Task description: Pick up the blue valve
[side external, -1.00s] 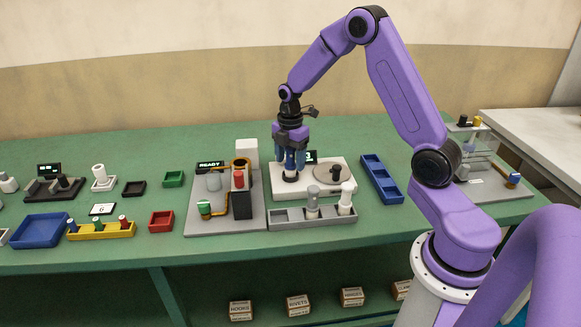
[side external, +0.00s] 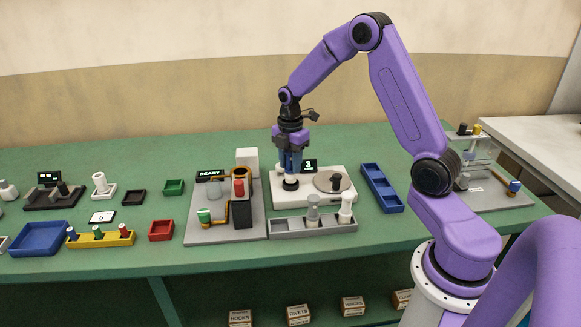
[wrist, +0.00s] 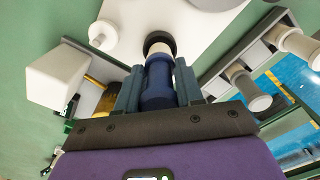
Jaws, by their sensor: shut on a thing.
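The blue valve (wrist: 157,85) is a blue cylinder with a pale lower end, upright between my gripper's two fingers in the wrist view. My gripper (wrist: 157,88) is shut on it, one finger pressed to each side. In the side view my gripper (side external: 290,165) points down over the left part of the white machine (side external: 330,198). A black ring (wrist: 159,41) on the machine lies just past the valve's pale end; I cannot tell whether the valve still sits in it. In the side view the fingers mostly hide the valve.
A small display (side external: 309,166) reading 3 and a grey turntable (side external: 332,181) are on the machine. A grey rack (side external: 290,228) with pale cylinders stands in front.

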